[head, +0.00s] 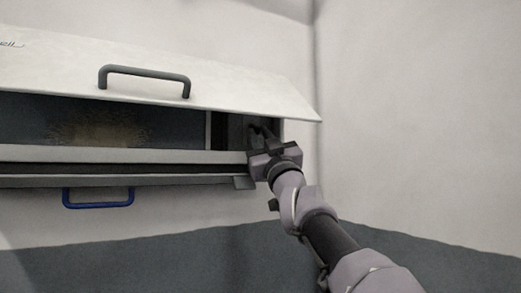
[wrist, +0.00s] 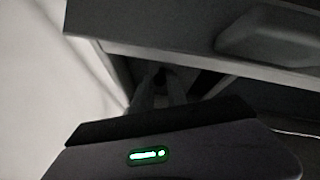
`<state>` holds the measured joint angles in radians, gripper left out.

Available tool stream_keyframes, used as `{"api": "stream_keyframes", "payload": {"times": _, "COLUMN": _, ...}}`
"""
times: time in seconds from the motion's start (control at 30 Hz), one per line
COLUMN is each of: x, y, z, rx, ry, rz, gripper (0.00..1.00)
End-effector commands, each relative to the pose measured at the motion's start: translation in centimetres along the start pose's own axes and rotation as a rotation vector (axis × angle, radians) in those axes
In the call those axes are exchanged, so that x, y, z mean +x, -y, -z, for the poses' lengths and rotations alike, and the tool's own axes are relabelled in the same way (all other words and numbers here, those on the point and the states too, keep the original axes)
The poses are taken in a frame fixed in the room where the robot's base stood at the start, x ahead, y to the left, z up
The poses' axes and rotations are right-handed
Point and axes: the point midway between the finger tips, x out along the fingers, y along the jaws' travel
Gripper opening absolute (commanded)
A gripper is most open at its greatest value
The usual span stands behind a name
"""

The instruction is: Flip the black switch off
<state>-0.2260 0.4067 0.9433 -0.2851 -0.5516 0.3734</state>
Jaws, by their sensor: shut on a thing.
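My gripper (head: 262,131) reaches into the right end of the open cabinet (head: 130,154), under its raised white lid. In the wrist view its two fingers (wrist: 160,88) point into the dark cabinet and are shut on a small dark thing (wrist: 160,77) between their tips. This appears to be the black switch, but deep shadow hides its shape and its position. In the head view the gripper body and the shadow hide the switch.
The white lid (head: 230,92) with a grey handle (head: 145,70) hangs tilted just above my gripper. A blue handle (head: 98,205) sits below the cabinet's front edge. The white wall (head: 420,110) on the right is bare, with free room in front of it.

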Motion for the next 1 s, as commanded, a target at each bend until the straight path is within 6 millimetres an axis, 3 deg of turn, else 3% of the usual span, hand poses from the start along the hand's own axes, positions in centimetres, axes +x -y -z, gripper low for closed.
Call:
{"api": "stream_keyframes", "payload": {"times": 0.23, "x": 0.1, "y": 0.0, "z": -0.3, "rx": 0.001, "ry": 0.007, "rz": 0.001, "gripper": 0.00}}
{"api": "stream_keyframes", "payload": {"times": 0.27, "x": 0.1, "y": 0.0, "z": -0.3, "rx": 0.001, "ry": 0.007, "rz": 0.001, "gripper": 0.22}}
{"api": "stream_keyframes", "payload": {"times": 0.37, "x": 0.1, "y": 0.0, "z": -0.3, "rx": 0.001, "ry": 0.006, "rz": 0.001, "gripper": 0.40}}
{"api": "stream_keyframes", "payload": {"times": 0.67, "x": -0.1, "y": 0.0, "z": -0.2, "rx": 0.001, "ry": 0.005, "rz": 0.001, "gripper": 0.40}}
{"api": "stream_keyframes", "payload": {"times": 0.83, "x": -2.7, "y": 0.1, "z": -0.5, "rx": 0.001, "ry": 0.005, "rz": -0.001, "gripper": 0.40}}
{"api": "stream_keyframes", "payload": {"times": 1.0, "x": -8.1, "y": 0.1, "z": -0.6, "rx": 0.000, "ry": 0.005, "rz": 0.000, "gripper": 0.40}}
